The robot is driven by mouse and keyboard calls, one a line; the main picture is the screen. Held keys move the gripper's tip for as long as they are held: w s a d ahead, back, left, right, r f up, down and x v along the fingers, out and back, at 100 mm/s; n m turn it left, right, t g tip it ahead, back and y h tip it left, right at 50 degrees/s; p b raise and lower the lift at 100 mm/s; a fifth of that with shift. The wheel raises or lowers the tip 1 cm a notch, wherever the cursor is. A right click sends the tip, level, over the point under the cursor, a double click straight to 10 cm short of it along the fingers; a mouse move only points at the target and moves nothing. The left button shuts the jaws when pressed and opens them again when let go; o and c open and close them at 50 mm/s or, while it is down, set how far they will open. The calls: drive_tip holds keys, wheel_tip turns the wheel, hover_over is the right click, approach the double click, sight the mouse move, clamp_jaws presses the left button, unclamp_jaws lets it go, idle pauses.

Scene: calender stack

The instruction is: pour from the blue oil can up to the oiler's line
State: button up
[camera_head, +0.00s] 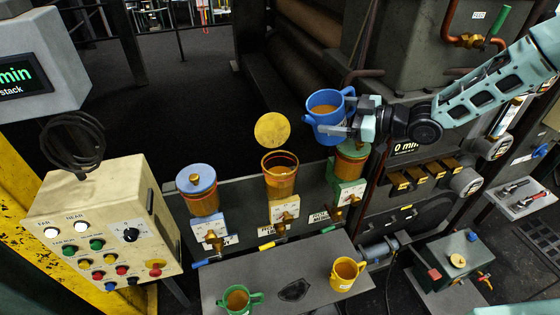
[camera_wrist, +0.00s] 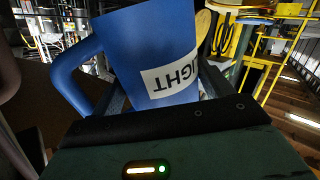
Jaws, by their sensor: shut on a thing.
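My gripper (camera_head: 362,122) is shut on the blue oil can (camera_head: 325,116), a two-handled cup with amber oil inside. The can looks upright or nearly so. In the wrist view the blue can (camera_wrist: 155,50) fills the jaws, with an upside-down label partly reading "IGHT". The middle oiler (camera_head: 280,184) is an amber glass cup with a dark red band near its top, and its round yellow lid (camera_head: 272,130) stands open. The can is up and right of this oiler, over the green-lidded oiler (camera_head: 350,165) in the picture. No stream of oil shows.
A blue-lidded oiler (camera_head: 197,188) stands at the left, closed. A green can (camera_head: 237,301) and a yellow can (camera_head: 345,273) stand on the grey bench (camera_head: 290,265) below. A beige control box (camera_head: 105,225) is at the left.

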sight(319, 123)
drive_tip(key=shift+s+a+n+h, duration=0.4)
drive_tip(key=shift+a+n, duration=0.1)
drive_tip(key=shift+a, duration=0.1)
idle(0.6)
drive_tip(key=shift+s+a+f+n+h, duration=0.1)
drive_tip(key=shift+s+a+n+h, duration=0.1)
drive_tip(key=shift+a+n+h, duration=0.25)
drive_tip(key=shift+s+a+f+b, duration=0.15)
drive_tip(key=shift+a+b, duration=0.15)
drive_tip(key=shift+b, duration=0.1)
drive_tip(key=shift+s+a+n+h, duration=0.1)
drive_tip(key=shift+a+n+h, duration=0.05)
drive_tip(key=shift+n+h, duration=0.1)
drive_tip(key=shift+s+a+f+n+t+h+b, duration=0.2)
drive_tip(key=shift+a+n+h+b, duration=0.3)
drive_tip(key=shift+b, duration=1.25)
drive_tip(key=shift+s+a+f+n+t+h+b, duration=0.2)
drive_tip(key=shift+n+h+b, duration=0.5)
drive_tip(key=shift+b, duration=1)
idle(0.3)
drive_tip(key=shift+r, duration=0.1)
